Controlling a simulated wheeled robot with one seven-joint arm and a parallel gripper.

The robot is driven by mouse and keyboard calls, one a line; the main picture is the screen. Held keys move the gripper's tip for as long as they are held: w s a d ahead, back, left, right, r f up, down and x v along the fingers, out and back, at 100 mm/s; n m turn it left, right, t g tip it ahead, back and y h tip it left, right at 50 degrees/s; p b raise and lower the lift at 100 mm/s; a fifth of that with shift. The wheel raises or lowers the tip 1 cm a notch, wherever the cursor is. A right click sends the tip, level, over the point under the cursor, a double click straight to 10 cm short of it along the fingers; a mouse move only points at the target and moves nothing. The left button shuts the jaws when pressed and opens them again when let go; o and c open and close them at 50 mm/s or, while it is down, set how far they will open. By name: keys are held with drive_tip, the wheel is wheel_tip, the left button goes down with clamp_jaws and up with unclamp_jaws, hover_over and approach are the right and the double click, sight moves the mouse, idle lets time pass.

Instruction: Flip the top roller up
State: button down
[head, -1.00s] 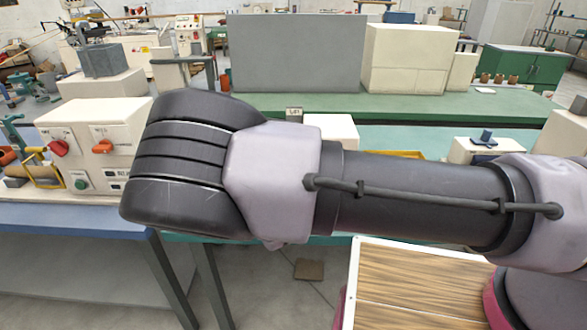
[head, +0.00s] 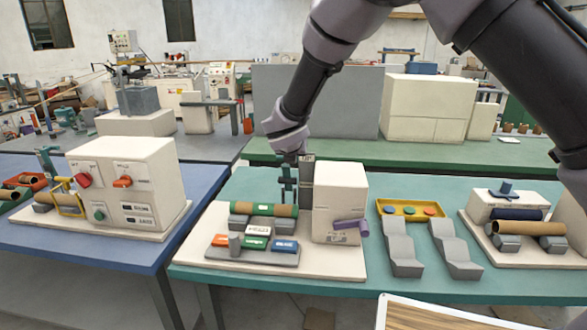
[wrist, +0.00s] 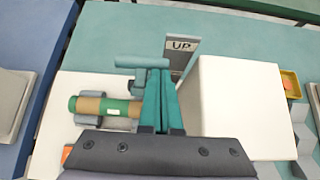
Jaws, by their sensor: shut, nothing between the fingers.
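The spiral winder stands on a cream board (head: 215,250), with a green and brown tube (head: 262,209) lying on grey cradle rollers (head: 238,222). The tube also shows in the wrist view (wrist: 104,107). A teal bar that looks like the top roller (wrist: 142,62) lies crosswise beyond the tube, beside a grey post marked UP (wrist: 182,45). My gripper (wrist: 160,75) points down with its teal fingers shut and empty, close beside the bar and between tube and white housing. I cannot tell whether they touch. In the head view my gripper (head: 289,190) hides much of that spot.
The white housing (head: 340,205) with a purple handle (head: 350,226) stands right of my gripper. Coloured buttons (head: 256,244) are in front. Grey stepped blocks (head: 400,247) and a yellow tray (head: 411,211) lie right. Another machine (head: 140,180) stands left.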

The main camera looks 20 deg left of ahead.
drive_tip(key=shift+w+a+r, duration=0.1)
drive_tip(key=shift+w+r, duration=0.05)
drive_tip(key=shift+w, duration=0.3)
drive_tip(key=shift+w+a+r, duration=0.1)
drive_tip(key=shift+w+r, duration=0.05)
drive_tip(key=shift+w, duration=0.3)
drive_tip(key=shift+w+a+r, duration=0.15)
drive_tip(key=shift+w+a, duration=0.05)
drive_tip(key=shift+w, duration=0.65)
drive_tip(key=shift+w+a+r, duration=0.1)
drive_tip(key=shift+w+a, duration=0.1)
drive_tip(key=shift+w, duration=0.65)
drive_tip(key=shift+w+a+r, duration=0.15)
drive_tip(key=shift+w+a, duration=0.05)
drive_tip(key=shift+w, duration=0.65)
drive_tip(key=shift+w+r, duration=0.1)
